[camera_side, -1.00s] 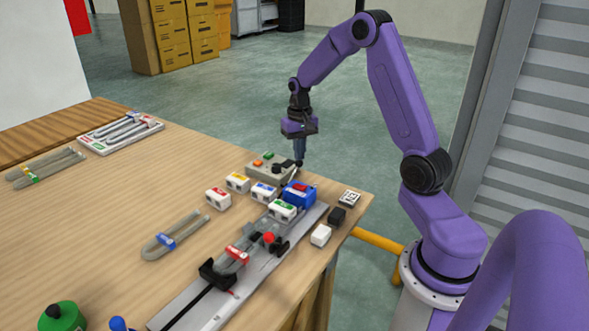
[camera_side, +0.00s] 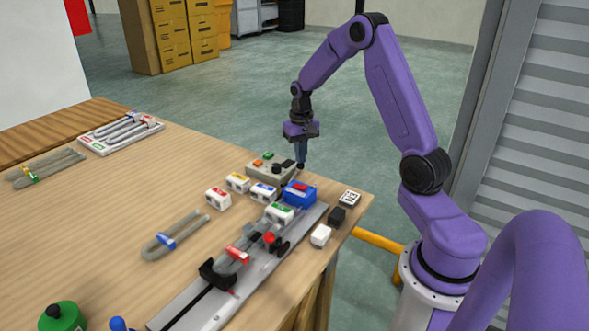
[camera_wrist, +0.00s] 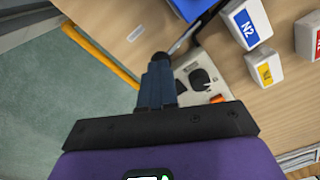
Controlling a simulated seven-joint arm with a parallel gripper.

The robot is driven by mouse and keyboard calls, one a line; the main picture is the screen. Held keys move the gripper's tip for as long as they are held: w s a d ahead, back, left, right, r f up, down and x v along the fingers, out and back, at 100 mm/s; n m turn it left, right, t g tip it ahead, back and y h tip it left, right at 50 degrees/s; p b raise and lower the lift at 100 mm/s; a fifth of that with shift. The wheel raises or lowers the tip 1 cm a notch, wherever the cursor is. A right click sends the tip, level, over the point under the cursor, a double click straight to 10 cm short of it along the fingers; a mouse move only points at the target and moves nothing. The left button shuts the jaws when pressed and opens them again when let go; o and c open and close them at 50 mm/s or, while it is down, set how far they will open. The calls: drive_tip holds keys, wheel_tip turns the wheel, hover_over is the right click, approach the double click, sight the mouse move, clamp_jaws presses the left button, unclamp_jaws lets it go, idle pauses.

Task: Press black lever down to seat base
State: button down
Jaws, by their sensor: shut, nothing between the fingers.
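My gripper (camera_side: 301,165) points straight down at the far end of the table, its fingers shut with nothing between them. The black lever's knob (camera_wrist: 161,57) shows right at the fingertips in the wrist view, with a thin metal rod (camera_wrist: 186,35) running from it toward the blue block. In the side view the knob (camera_side: 300,167) is a small dark spot under the fingertips. I cannot tell whether the fingers touch it. The blue block (camera_side: 299,195) with a red top sits at the far end of the grey rail (camera_side: 190,306). The base is not clearly identifiable.
A grey control box (camera_side: 267,171) with coloured buttons stands close to the left of my gripper. White labelled blocks (camera_side: 218,198) stand left of the rail.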

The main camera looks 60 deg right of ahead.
drive_tip(key=shift+f, duration=0.25)
drive_tip(key=shift+d+f, duration=0.15)
drive_tip(key=shift+f, duration=0.3)
drive_tip(key=shift+d+f, duration=0.15)
drive_tip(key=shift+f, duration=0.75)
idle(0.4)
drive_tip(key=shift+r, duration=0.1)
idle(0.3)
drive_tip(key=shift+a+r, duration=0.25)
drive_tip(key=shift+r, duration=1.25)
drive_tip(key=shift+a+r, duration=0.2)
drive_tip(key=shift+r, duration=1.25)
drive_tip(key=shift+a+r, duration=0.25)
drive_tip(key=shift+r, duration=1.25)
drive_tip(key=shift+a, duration=0.1)
